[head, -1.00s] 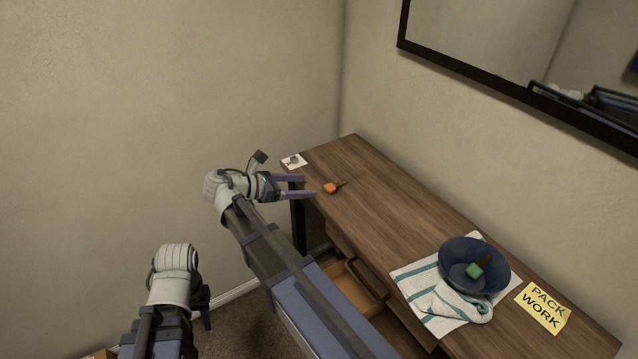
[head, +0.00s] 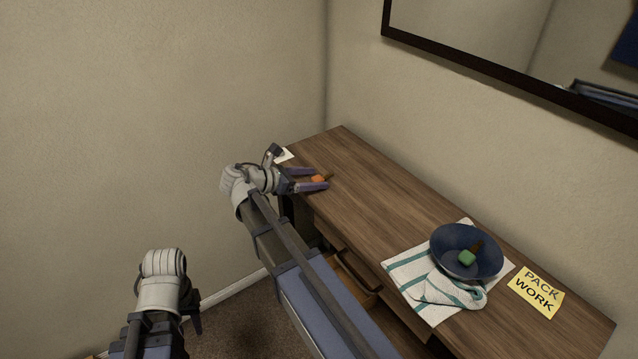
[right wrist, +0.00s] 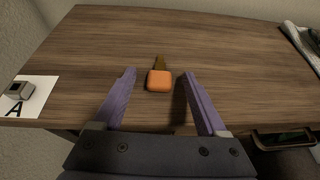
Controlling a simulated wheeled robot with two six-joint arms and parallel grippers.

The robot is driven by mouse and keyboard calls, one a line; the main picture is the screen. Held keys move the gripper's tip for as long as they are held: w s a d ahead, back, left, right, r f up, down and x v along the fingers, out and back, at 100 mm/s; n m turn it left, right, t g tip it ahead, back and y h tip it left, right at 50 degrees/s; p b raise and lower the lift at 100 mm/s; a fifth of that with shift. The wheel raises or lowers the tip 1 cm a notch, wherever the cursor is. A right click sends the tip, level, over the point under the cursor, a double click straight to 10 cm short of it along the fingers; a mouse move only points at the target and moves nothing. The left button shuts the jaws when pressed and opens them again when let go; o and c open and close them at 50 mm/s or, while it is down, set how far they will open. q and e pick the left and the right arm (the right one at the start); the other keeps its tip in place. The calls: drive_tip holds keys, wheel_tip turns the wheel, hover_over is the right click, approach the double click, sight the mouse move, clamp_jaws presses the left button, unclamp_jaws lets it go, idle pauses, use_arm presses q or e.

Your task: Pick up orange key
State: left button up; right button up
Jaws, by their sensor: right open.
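The orange key (head: 317,179) lies on the wooden desk (head: 372,185) near its far left end. In the right wrist view the orange key (right wrist: 159,82) shows its orange head toward me and its brown shaft pointing away. My right gripper (head: 320,177) is open, with its purple fingers on either side of the key. In the right wrist view the fingertips (right wrist: 159,75) flank the key's head with a gap on both sides. My left gripper (head: 195,318) hangs low at the left, away from the desk; its finger opening is hidden.
A blue bowl (head: 440,245) holding a green key (head: 467,258) stands on a striped towel (head: 405,267). A yellow note (head: 537,291) lies beside it. A white card (right wrist: 42,95) with a small grey object lies left of the orange key. An open drawer (head: 352,283) juts from the desk front.

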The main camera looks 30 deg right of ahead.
drive_tip(key=shift+d, duration=0.15)
drive_tip(key=shift+c, duration=0.2)
clamp_jaws()
idle(0.3)
